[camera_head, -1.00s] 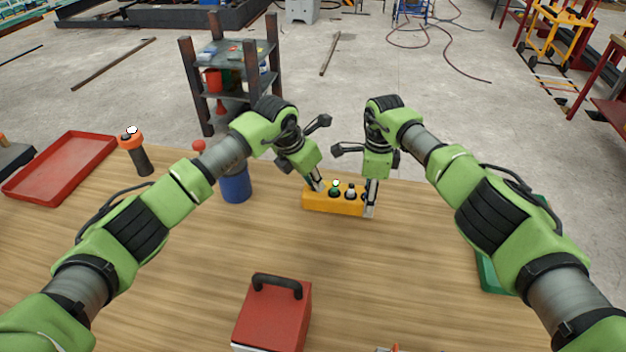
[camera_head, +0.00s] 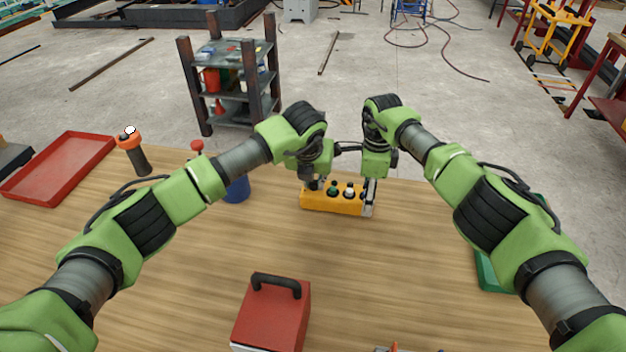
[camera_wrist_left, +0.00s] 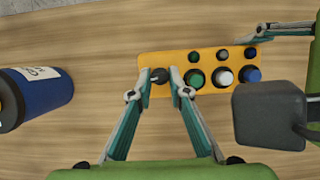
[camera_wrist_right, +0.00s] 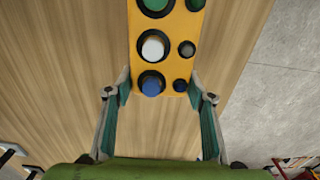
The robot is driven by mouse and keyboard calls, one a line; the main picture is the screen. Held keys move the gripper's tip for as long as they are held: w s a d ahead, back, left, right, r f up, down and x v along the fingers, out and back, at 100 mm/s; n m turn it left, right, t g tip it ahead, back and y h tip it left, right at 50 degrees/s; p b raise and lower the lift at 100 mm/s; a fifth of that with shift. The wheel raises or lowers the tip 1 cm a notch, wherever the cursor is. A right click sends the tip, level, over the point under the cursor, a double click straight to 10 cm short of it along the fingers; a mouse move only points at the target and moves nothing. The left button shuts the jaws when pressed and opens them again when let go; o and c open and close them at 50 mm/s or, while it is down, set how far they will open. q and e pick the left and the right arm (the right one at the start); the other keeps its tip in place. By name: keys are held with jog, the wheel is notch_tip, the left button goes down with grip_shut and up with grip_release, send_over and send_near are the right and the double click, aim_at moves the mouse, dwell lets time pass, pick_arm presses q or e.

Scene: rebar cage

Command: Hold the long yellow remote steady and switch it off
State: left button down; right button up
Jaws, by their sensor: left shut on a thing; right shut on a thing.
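The long yellow remote (camera_head: 333,207) lies on the wooden table, with green, white, blue and black buttons on its face. A black knob (camera_wrist_left: 158,76) sits at its left end in the left wrist view. My left gripper (camera_head: 311,184) points down over that end; its fingertips close around the knob, which they partly hide. My right gripper (camera_head: 370,196) is shut across the remote's right end. In the right wrist view its fingers (camera_wrist_right: 158,86) stand on both sides of the remote, beside the blue button (camera_wrist_right: 151,86).
A blue can (camera_head: 237,190) stands left of the remote, partly behind my left arm. A red box with a black handle (camera_head: 270,318) stands in front. A red tray (camera_head: 62,165) and an orange-topped black flashlight (camera_head: 138,158) are at left. A green tray (camera_head: 491,272) is at right.

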dwell(0.5)
pick_arm(q)
jog(key=c, duration=1.9)
grip_release()
jog(key=v, duration=1.2)
jog(key=shift+d, duration=0.1)
